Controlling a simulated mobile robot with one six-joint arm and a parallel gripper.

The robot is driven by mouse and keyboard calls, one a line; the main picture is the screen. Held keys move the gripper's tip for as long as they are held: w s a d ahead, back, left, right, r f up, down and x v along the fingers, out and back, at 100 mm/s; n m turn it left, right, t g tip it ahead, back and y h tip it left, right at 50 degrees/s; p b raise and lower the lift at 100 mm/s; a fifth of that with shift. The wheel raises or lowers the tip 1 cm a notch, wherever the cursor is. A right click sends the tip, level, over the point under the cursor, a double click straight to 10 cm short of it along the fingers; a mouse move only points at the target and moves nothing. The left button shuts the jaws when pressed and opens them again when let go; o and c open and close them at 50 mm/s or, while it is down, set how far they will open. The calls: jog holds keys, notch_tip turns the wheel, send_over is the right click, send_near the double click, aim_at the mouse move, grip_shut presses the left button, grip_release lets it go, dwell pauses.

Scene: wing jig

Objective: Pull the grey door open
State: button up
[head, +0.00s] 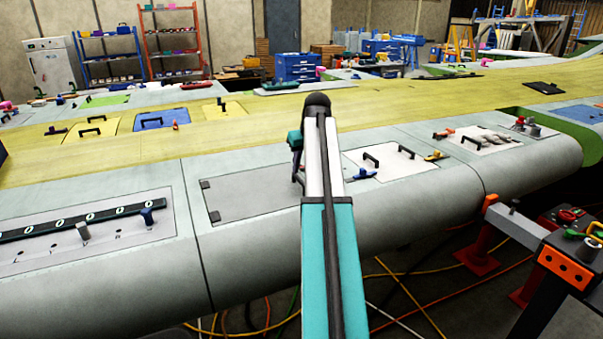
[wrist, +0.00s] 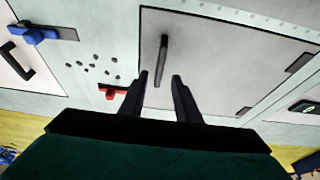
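The grey door (head: 250,192) is a flat panel in the wing's light grey skin and lies closed, with two dark hinges on its left edge in the head view. My arm hides its right part there. In the wrist view the door (wrist: 215,60) shows its dark bar handle (wrist: 162,55), with the hinges on the far right side. My gripper (wrist: 160,75) is open. Its two dark fingers appear on either side of the handle's lower end, not closed on it; the gap in depth is hard to tell. In the head view my gripper (head: 297,160) is over the door's right end, partly hidden.
A red latch (wrist: 113,91) and several small dark dots lie beside the door. A white panel (head: 398,164) with black handles and a blue latch (head: 362,174) is to its right. A slotted panel (head: 85,235) is at left. An orange-and-black stand (head: 565,265) is front right.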

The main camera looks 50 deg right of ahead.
aim_at(300, 178)
jog(key=shift+p+x, duration=0.65)
jog(key=shift+x, duration=1.95)
grip_shut()
